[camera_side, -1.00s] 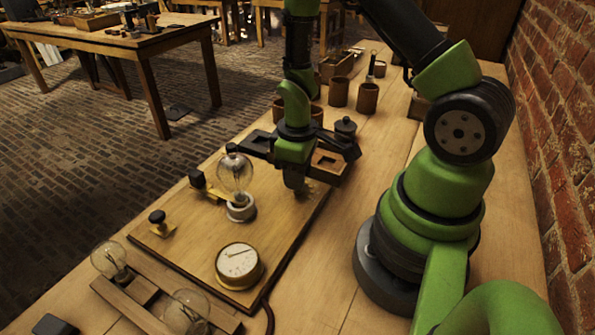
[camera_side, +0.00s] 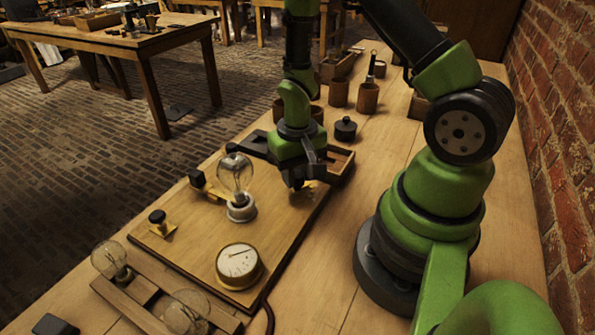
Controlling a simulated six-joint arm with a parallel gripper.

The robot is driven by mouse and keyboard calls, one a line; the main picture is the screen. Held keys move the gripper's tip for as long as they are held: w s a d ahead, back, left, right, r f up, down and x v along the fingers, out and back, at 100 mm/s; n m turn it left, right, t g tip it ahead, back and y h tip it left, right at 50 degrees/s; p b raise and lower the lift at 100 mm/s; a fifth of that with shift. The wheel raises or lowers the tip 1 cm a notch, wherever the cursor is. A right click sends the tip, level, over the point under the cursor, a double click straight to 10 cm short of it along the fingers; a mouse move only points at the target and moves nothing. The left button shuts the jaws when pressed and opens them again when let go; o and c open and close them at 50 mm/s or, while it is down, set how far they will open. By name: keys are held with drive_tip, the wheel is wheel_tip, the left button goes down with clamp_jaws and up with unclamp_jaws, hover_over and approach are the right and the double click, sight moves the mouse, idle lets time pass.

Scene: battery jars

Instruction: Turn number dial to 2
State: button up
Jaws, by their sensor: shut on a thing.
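My gripper (camera_side: 295,183) points down at the far right part of the wooden board (camera_side: 190,255), near the board's right edge. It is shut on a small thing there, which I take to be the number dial. The fingers hide nearly all of it, and a bit of brass shows just to their right. No numbers can be read, so I cannot tell the dial's setting. A round white-faced meter (camera_side: 239,263) with a thin needle sits at the near end of the board.
A glass bulb (camera_side: 235,175) stands upright on the board, left of my gripper. Black-knobbed brass pieces (camera_side: 162,225) lie further left. A black lidded pot (camera_side: 345,129) and brown jars (camera_side: 367,97) stand behind. Bare table (camera_side: 325,255) lies right of the board.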

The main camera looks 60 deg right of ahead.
drive_tip(key=shift+m, duration=1.3)
drive_tip(key=o, duration=0.9)
wheel_tip(320, 180, up, 10)
drive_tip(key=shift+r, duration=0.1)
wheel_tip(320, 180, up, 11)
drive_tip(key=n+t, duration=0.2)
drive_tip(key=t, duration=0.2)
hover_over(297, 174)
drive_tip(key=s+a, duration=0.3)
drive_tip(key=a, duration=0.1)
drive_tip(key=s+a+r+n+t, duration=0.1)
drive_tip(key=s+r, duration=0.1)
drive_tip(key=s+a+r+n+t+y, duration=0.1)
drive_tip(key=s+a+r, duration=0.1)
drive_tip(key=s+a+r+n+t+y, duration=0.1)
drive_tip(key=s+r, duration=0.1)
drive_tip(key=shift+s+a, duration=0.1)
drive_tip(key=shift+a, duration=0.1)
